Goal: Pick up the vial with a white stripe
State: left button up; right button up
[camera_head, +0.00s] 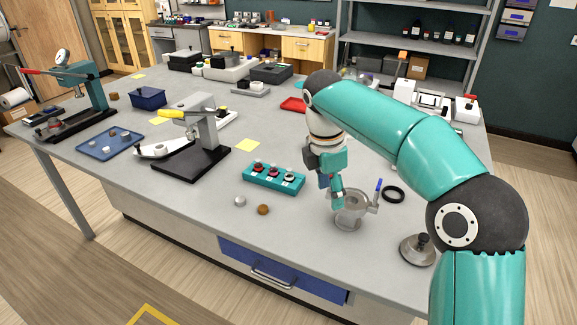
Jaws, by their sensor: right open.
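A teal rack (262,184) stands near the front of the table and holds vials: a left one (258,166), a middle one (273,172) and a right one (289,178). They show dark, red and pale parts, but they are too small to tell which has a white stripe. My right gripper (338,198) is open and points down, to the right of the rack and apart from it. It is over or just behind a grey metal ring fixture (350,214); I cannot tell whether they touch. My left gripper is out of view.
A black ring (393,194) and a round metal piece with a dark knob (418,249) lie to the right. A silver disc (240,201) and a brown disc (263,210) lie before the rack. A press with a yellow handle (205,130) stands to the left.

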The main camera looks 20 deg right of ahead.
aim_at(288, 175)
jog(key=i, duration=0.95)
jog(key=u, duration=0.05)
